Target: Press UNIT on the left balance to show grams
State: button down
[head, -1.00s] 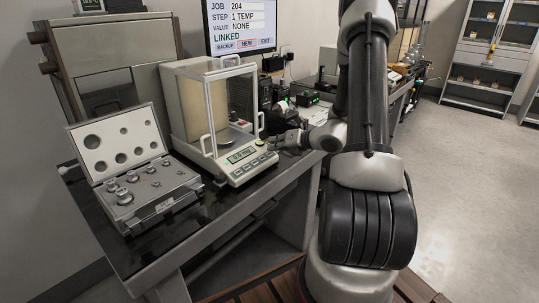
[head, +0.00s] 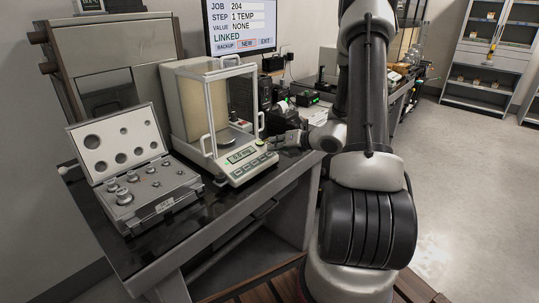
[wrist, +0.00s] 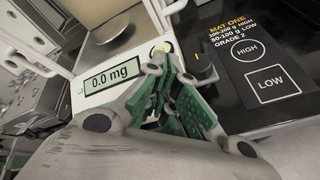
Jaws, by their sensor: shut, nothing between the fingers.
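The left balance (head: 181,117) is a white cabinet with a glass draft shield, standing on the dark-topped table. Its lit green display (head: 241,155) shows also in the wrist view (wrist: 112,79), reading 0.0 mg. A row of dark keys (head: 250,169) runs along the sloped front panel; I cannot read their labels, so I cannot pick out UNIT. My gripper (head: 274,143) is just right of the panel. In the wrist view its green-padded fingers (wrist: 162,65) are shut and empty, overlapping the panel beside the display near a round pale button (wrist: 162,47). The fingers hide the lower keys; contact cannot be told.
An open weight case (head: 150,212) stands left of the balance. A black mat (wrist: 262,50) marked HIGH and LOW lies right of it in the wrist view. A monitor (head: 240,27) and small devices stand behind. Open floor (head: 460,180) is at right.

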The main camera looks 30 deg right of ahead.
jog(key=shift+w+f, duration=0.1)
jog(key=shift+f, duration=0.2)
jog(key=shift+w+a+f, duration=0.1)
jog(key=shift+w+f, duration=0.05)
jog(key=shift+f, duration=0.2)
dwell(0.6)
jog(key=shift+s+r, duration=0.25)
jog(key=shift+r, duration=0.5)
jog(key=r, duration=0.1)
jog(key=s+r, duration=0.1)
jog(key=r, duration=0.2)
jog(key=shift+s+d+r, duration=0.35)
jog(key=shift+d, duration=0.05)
dwell(0.9)
